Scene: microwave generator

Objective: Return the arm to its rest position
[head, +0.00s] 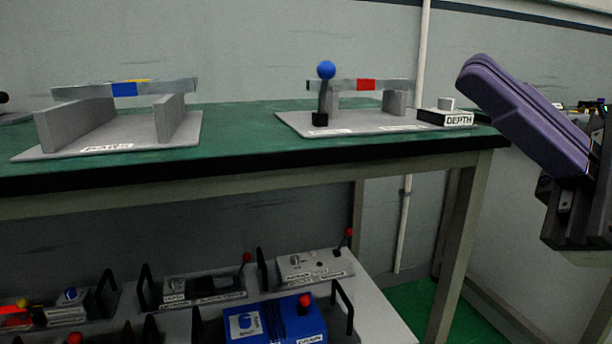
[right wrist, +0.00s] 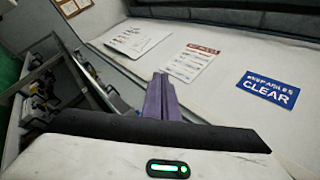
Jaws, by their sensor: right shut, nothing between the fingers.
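My right gripper (head: 482,78) is at the right of the head view, its long purple fingers pressed together and pointing up and to the left. It is empty and in the air, beside the right end of the green table (head: 243,119). In the right wrist view the same purple fingers (right wrist: 161,92) are together with nothing between them. My left gripper is not in view. The rest position itself is not marked in either view.
On the table are a rack with a blue-marked bar (head: 125,89), a rack with a red-marked bar (head: 366,85), a blue-knobbed lever (head: 326,70) and a DEPTH block (head: 446,119). A lower shelf (head: 382,318) holds several devices. A blue CLEAR sign (right wrist: 269,90) shows in the wrist view.

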